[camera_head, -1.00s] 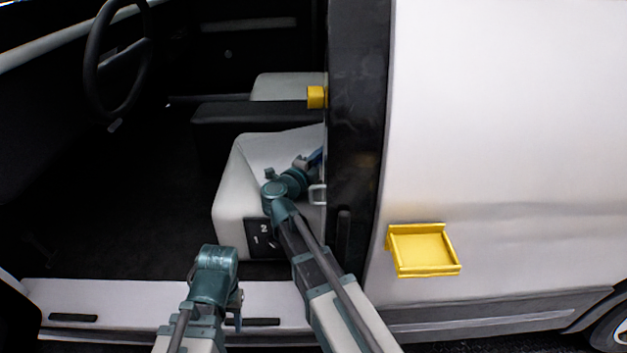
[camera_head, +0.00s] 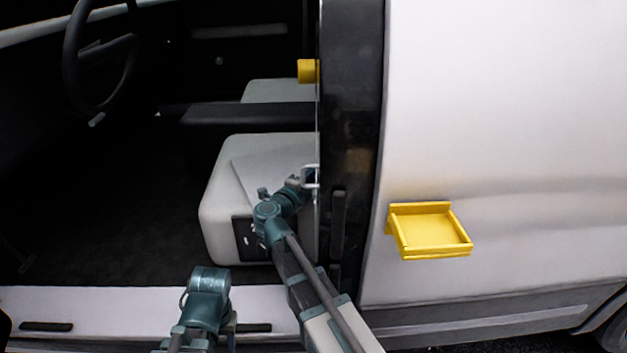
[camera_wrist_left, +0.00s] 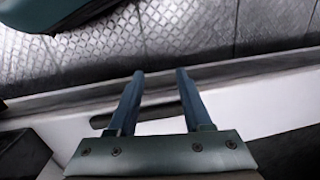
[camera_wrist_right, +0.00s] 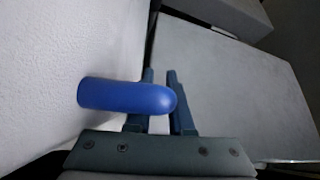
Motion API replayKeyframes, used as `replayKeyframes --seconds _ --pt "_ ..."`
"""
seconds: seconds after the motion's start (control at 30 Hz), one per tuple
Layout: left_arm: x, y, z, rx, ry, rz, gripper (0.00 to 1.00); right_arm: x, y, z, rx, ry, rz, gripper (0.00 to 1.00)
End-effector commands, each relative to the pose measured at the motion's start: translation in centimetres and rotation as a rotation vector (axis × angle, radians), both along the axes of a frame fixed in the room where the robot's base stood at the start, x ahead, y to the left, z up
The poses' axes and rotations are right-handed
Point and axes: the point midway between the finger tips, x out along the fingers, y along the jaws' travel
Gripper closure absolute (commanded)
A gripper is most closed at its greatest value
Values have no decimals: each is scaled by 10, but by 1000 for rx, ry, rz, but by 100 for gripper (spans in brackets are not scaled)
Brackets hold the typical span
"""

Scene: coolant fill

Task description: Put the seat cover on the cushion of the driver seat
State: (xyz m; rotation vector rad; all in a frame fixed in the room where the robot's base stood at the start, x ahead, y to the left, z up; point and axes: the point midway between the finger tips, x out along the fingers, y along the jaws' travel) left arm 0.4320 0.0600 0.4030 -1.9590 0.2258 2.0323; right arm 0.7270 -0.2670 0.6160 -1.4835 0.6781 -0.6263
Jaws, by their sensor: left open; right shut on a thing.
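The driver seat's pale cushion (camera_head: 220,215) is in the doorway in the head view. A thin light-grey sheet, apparently the seat cover (camera_head: 265,165), lies at an angle over its top; whether it rests flat I cannot tell. My right gripper (camera_head: 303,182) is at the cushion's right side, partly hidden by the door pillar. In the right wrist view its fingers (camera_wrist_right: 160,105) are shut on a blue round-ended peg (camera_wrist_right: 120,96). A white textured surface is left of the peg, a flat grey one right. My left gripper (camera_wrist_left: 160,75) is open and empty above the door sill.
The dark door pillar (camera_head: 350,120) stands close to my right arm. A yellow tray (camera_head: 430,232) is on the white side panel. A yellow block (camera_head: 308,71) is on the pillar edge. The steering wheel (camera_head: 100,55) is at upper left; the dark floor before the seat is clear.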

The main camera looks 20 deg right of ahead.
Motion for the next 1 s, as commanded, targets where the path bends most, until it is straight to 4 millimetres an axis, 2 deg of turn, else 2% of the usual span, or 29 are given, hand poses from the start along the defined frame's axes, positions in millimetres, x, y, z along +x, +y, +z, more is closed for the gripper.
replayKeyframes --seconds 0.2,0.23,0.37,0.73,0.87,1.0 --pt "0 0 -1 0 0 0 50 0 0 0 -1 0 0 100" --pt "0 0 0 0 0 0 50 0 0 0 -1 1 0 75" --pt "0 0 1 0 0 0 50 0 0 1 -1 1 0 52" --pt "0 0 2 0 0 0 50 -2 3 2 -1 1 1 50" --pt "0 0 2 0 0 0 50 -16 16 2 -1 1 3 50" --pt "0 0 3 0 0 0 50 -36 38 3 0 1 5 50"
